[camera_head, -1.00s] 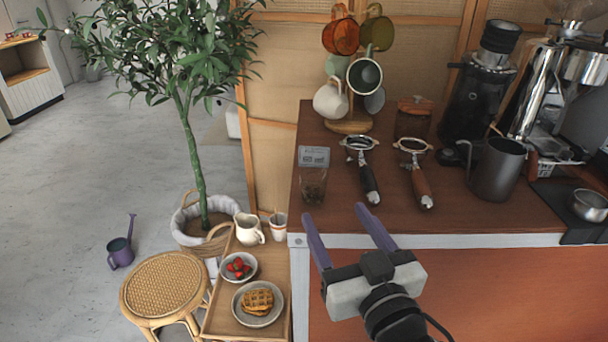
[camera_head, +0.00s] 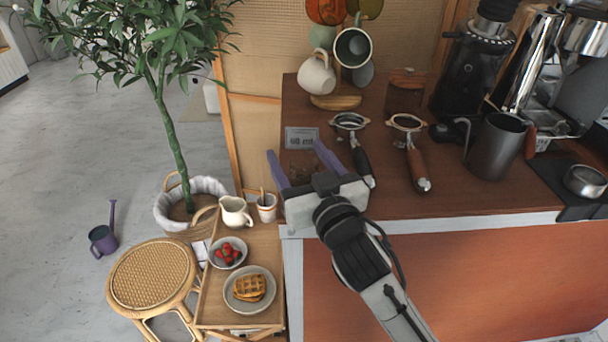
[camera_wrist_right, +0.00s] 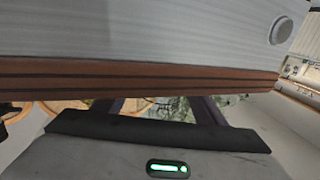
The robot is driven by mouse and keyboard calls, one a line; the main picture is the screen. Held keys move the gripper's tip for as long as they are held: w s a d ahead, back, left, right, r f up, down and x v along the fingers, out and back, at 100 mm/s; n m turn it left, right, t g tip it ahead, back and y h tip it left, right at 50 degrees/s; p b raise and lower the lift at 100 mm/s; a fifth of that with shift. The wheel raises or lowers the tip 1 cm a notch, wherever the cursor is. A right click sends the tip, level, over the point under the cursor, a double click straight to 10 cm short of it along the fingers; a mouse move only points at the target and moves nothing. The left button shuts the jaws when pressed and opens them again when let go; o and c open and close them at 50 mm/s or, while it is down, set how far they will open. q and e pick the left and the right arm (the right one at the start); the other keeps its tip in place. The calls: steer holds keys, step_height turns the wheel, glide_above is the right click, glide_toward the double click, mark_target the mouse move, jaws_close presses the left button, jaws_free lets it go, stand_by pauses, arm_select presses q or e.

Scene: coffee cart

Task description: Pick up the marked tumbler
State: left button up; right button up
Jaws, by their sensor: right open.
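In the right wrist view, a mottled, partly clear patch shows between the fingers (camera_wrist_right: 155,106), too unclear to name. My left gripper is not in view.
Two portafilters (camera_head: 361,150) (camera_head: 414,160) lie right of the gripper, the nearer one close to its right finger. A metal pitcher (camera_head: 495,146) stands farther right. A mug tree with a white mug (camera_head: 316,73) is behind. A low tray table (camera_head: 213,297) stands left of the cart.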

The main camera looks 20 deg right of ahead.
steer(key=shift+w, duration=0.6)
steer(key=c, duration=1.2)
